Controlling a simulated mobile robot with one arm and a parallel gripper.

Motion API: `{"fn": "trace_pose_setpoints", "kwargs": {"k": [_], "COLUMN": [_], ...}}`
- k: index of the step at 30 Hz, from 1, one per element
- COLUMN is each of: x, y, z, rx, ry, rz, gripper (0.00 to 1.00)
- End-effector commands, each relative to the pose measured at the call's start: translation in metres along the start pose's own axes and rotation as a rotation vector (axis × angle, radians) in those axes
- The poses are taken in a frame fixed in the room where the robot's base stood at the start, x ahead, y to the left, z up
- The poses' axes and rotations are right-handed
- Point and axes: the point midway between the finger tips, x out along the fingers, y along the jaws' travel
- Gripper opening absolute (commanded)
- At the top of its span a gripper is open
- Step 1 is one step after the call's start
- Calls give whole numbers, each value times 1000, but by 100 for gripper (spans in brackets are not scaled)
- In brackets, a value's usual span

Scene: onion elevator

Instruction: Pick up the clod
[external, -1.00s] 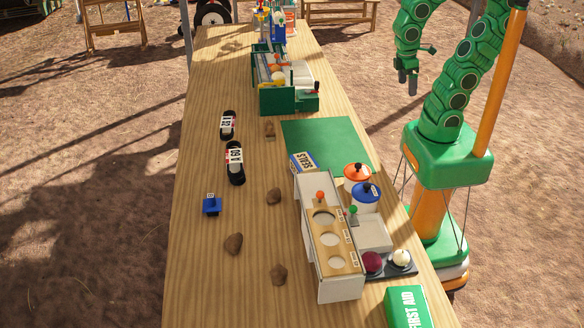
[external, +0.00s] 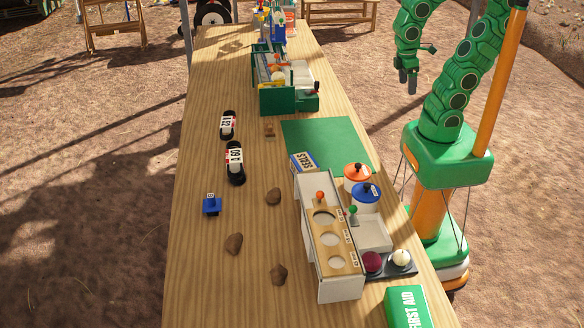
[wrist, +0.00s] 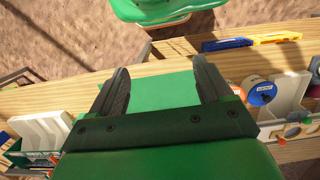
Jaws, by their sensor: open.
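Three brown, lumpy clods lie apart on the bare wood in the external view: one beside the white box (external: 274,196), one further left (external: 234,243), and one nearer the camera (external: 278,274). I cannot tell which one the task means. My gripper (external: 408,80) hangs off the table's right side in the external view, well away from the clods. In the wrist view my gripper (wrist: 160,80) is open and empty, with the green mat (wrist: 163,94) showing between its fingers. I make out no clod in the wrist view.
The left front of the table is mostly clear.

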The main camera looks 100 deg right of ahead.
Motion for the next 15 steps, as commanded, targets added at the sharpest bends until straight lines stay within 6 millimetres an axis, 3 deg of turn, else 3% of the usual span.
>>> {"fn": "trace_pose_setpoints", "kwargs": {"k": [11, 15], "x": [-51, -58], "y": [0, -1], "z": [7, -9], "rx": [2, -35], "ry": [10, 10], "rz": [1, 4], "gripper": [79, 79]}}
